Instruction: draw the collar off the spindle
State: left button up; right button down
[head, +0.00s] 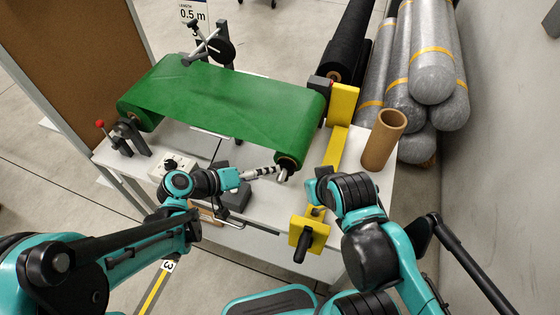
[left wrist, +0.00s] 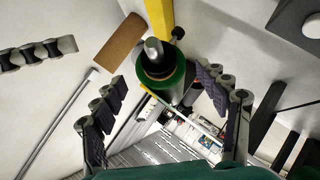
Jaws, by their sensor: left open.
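A green roll (head: 225,97) spans the white bench, and its near right end carries a dark collar (head: 287,162) around a short metal spindle (head: 283,175). In the left wrist view the spindle's grey rounded tip (left wrist: 153,46) pokes out of the dark collar (left wrist: 157,66), with green behind it. My left gripper (head: 273,171) is beside this end. Its padded fingers (left wrist: 160,80) are spread on either side of the collar, with gaps showing. My right gripper (head: 313,198) is by the yellow bar; its fingers are mostly hidden behind its own wrist.
A yellow bar (head: 336,148) runs along the bench to a yellow block (head: 316,228) with a black handle. A cardboard tube (head: 383,140) stands at the bench's right, with grey wrapped rolls (head: 432,50) behind. A red-knobbed lever (head: 101,125) is at left.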

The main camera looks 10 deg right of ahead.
aim_at(282, 169)
pick_arm(q)
jog(key=shift+b+x, duration=1.15)
jog(key=shift+x, duration=2.75)
jog(key=shift+r, duration=0.1)
jog(key=shift+c, duration=0.4)
jog(key=shift+s, duration=0.1)
jog(key=c, duration=1.3)
